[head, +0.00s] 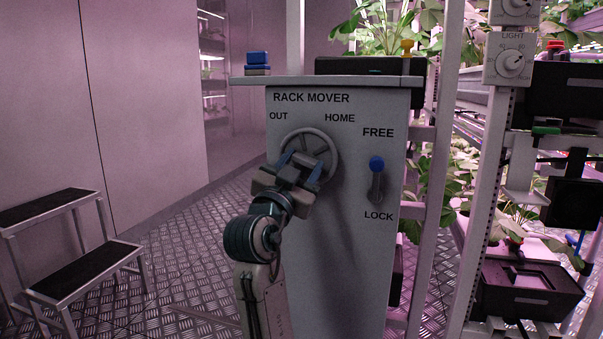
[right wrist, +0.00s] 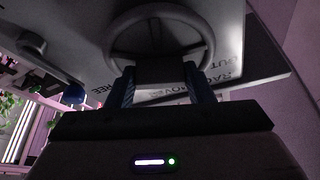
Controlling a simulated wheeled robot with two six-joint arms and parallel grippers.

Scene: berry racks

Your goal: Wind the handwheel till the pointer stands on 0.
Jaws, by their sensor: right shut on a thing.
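The grey handwheel (head: 334,157) is on the front of the grey rack mover panel (head: 350,270), below the words OUT and HOME. It also shows in the right wrist view (right wrist: 160,11). My right gripper (head: 299,169) is in front of the wheel, its two blue fingers shut on part of it; in the right wrist view the fingers (right wrist: 164,88) stand on either side of a grey piece at the wheel. The gripper covers the lower left of the wheel in the head view. I cannot make out a pointer or a 0 on this panel. My left gripper is not in view.
A lever with a blue knob (head: 376,164) points up toward FREE, right of the wheel. A blue object (head: 257,58) sits on the panel's top ledge. A step stool (head: 90,270) stands at left. Plant racks and a LIGHT dial (head: 513,63) are at right.

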